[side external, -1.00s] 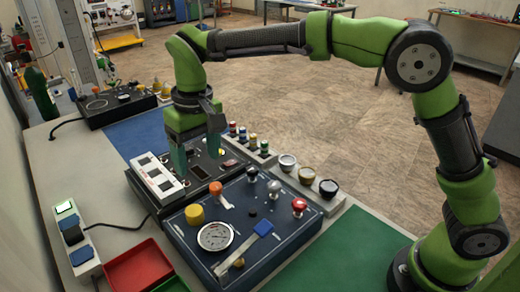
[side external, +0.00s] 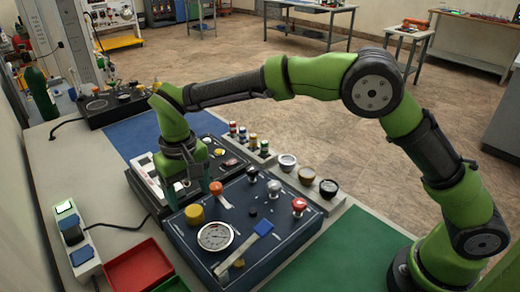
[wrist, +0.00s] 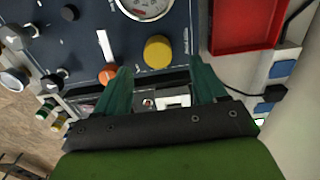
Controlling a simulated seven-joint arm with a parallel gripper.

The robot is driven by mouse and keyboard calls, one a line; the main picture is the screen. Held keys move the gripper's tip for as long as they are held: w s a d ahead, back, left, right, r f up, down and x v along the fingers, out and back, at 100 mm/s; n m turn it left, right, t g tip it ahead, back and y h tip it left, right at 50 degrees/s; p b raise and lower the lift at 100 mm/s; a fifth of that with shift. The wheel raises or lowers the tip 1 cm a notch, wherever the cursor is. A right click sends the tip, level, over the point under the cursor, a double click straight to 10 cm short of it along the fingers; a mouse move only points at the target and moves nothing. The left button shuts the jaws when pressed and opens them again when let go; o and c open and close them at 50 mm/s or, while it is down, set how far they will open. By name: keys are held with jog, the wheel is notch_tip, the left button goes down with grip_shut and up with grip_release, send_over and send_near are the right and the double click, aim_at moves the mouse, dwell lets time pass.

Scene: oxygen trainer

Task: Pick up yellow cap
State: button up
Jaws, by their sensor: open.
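The yellow cap (side external: 194,215) is a short round piece on the left part of the dark blue gauge panel (side external: 285,240). It also shows in the wrist view (wrist: 157,51), just beyond my fingertips and between their lines. My gripper (side external: 189,194) is open and empty, pointing down near the panel's back left edge, a little behind the cap. In the wrist view, my two green fingers (wrist: 162,72) are spread apart, and the orange knob (wrist: 108,75) is close to the left fingertip. I see no contact with the cap.
The white gauge (side external: 215,236) lies in front of the cap. The orange knob (side external: 216,188) is close on its right. A red tray (side external: 140,267) and a power strip (side external: 75,238) stand to the left. A rack of small colored caps (side external: 252,143) is behind.

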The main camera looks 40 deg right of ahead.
aim_at(194, 210)
jog(key=shift+w+d+f, duration=0.1)
jog(key=shift+d+f, duration=0.05)
jog(key=shift+f, duration=2.8)
jog(key=c, duration=1.1)
notch_tip(194, 210, up, 9)
jog(key=s+d, duration=0.7)
jog(key=d, duration=0.4)
jog(key=shift+s+r, duration=0.25)
jog(key=shift+s, duration=0.05)
